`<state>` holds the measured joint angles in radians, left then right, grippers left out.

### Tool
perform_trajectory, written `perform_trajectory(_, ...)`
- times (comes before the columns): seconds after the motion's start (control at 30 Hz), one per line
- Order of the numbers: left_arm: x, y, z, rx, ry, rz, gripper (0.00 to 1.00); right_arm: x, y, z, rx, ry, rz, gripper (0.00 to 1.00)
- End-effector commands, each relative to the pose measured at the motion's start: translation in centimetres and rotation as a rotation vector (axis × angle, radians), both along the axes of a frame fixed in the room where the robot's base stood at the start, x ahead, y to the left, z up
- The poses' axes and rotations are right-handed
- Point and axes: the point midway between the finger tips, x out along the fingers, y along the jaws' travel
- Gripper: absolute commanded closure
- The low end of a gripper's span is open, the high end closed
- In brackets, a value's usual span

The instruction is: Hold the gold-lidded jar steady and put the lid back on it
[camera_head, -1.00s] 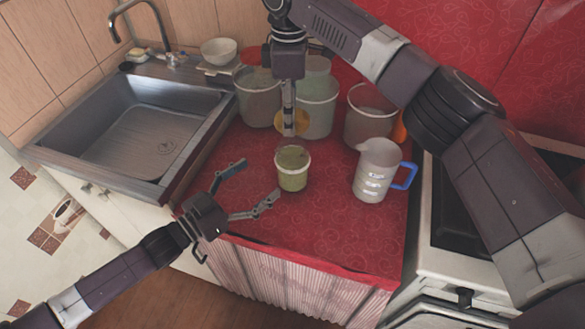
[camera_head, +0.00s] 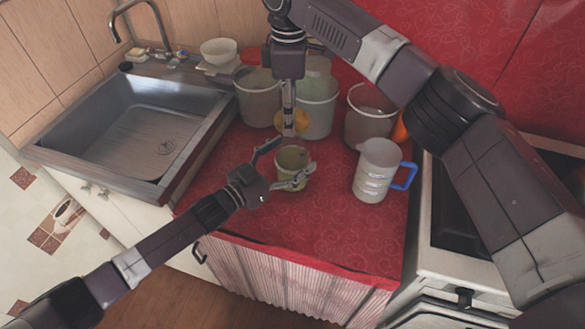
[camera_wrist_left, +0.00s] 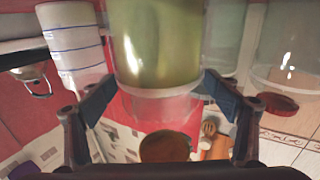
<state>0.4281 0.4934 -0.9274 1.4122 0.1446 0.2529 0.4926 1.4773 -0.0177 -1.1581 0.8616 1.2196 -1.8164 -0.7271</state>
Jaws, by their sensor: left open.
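The open jar (camera_head: 291,161), with greenish contents, stands upright on the red counter. My left gripper (camera_head: 292,159) is open, with one finger on either side of the jar. In the left wrist view the jar (camera_wrist_left: 155,45) lies between the spread fingers, with gaps visible. The gold lid (camera_head: 299,122) is up behind the jar, held on edge by my right gripper (camera_head: 289,120), which points down. The right fingers look closed on it and hide part of it. A brown round shape low in the left wrist view may be the lid.
A pitcher with a blue handle (camera_head: 379,170) stands right of the jar. Several bucket-like containers, one of them at the right (camera_head: 369,116), stand behind. The sink (camera_head: 135,135) is at left, the stove (camera_head: 450,240) at right. The counter's front right is bare.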

Motion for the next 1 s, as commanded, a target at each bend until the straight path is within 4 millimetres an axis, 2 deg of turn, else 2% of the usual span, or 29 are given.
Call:
perform_trajectory(0.23, 0.04, -0.01, 0.0, 0.0, 0.0, 0.0, 0.18, 0.0, 0.01, 0.01, 0.0, 0.0, 0.0, 0.54)
perform_trajectory(0.8, 0.02, 0.03, 0.01, 0.0, 0.0, 0.001, 0.81, 0.0, 0.01, 0.0, 0.0, 0.0, 0.0, 0.54)
perform_trajectory(1.0, 0.03, 0.04, 0.0, 0.0, 0.0, 0.001, 0.83, -0.07, 0.0, -0.92, 0.0, 0.003, 0.0, 0.54)
